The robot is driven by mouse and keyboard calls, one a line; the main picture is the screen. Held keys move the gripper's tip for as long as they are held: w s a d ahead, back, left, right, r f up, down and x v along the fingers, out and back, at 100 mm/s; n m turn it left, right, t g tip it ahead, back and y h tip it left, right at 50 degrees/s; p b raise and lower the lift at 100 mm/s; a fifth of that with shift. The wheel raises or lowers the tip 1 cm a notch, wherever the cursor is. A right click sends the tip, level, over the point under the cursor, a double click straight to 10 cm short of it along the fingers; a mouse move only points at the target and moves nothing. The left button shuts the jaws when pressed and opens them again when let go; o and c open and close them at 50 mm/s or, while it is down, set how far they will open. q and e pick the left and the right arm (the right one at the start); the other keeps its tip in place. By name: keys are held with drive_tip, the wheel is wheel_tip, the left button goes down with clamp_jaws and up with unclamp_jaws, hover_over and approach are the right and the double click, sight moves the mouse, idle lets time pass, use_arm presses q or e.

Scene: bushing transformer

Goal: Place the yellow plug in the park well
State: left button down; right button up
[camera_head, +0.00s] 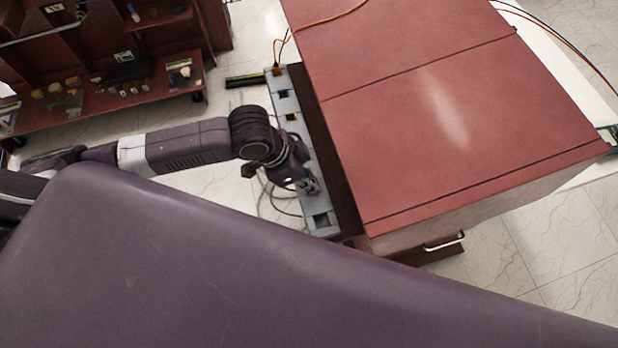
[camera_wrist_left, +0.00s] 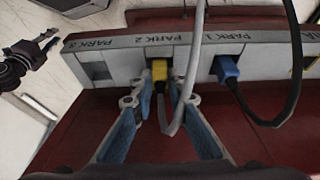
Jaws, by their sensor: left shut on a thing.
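The yellow plug (camera_wrist_left: 160,70) is at the PARK 2 well in the left wrist view. A grey cable loops down from it and up out of view. It appears at least partly in the well; how deep it sits I cannot tell. My left gripper (camera_wrist_left: 160,96) is shut on the yellow plug, one blue-lined finger on each side. In the head view my left gripper (camera_head: 306,184) is at the grey panel (camera_head: 304,142), and hides the plug.
A blue plug (camera_wrist_left: 228,70) with a black cable sits under PARK 1. The PARK 3 well (camera_wrist_left: 98,70) is empty. A large red cabinet (camera_head: 440,120) stands right of the panel. Shelves (camera_head: 110,95) with small items stand at upper left.

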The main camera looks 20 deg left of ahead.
use_arm(q)
drive_tip(key=shift+f, duration=0.1)
drive_tip(key=c, duration=1.9)
unclamp_jaws()
drive_tip(key=shift+a+r, duration=0.1)
drive_tip(key=shift+r, duration=0.4)
drive_tip(key=v, duration=1.1)
drive_tip(key=shift+s+a+r, duration=0.1)
drive_tip(key=shift+s, duration=0.1)
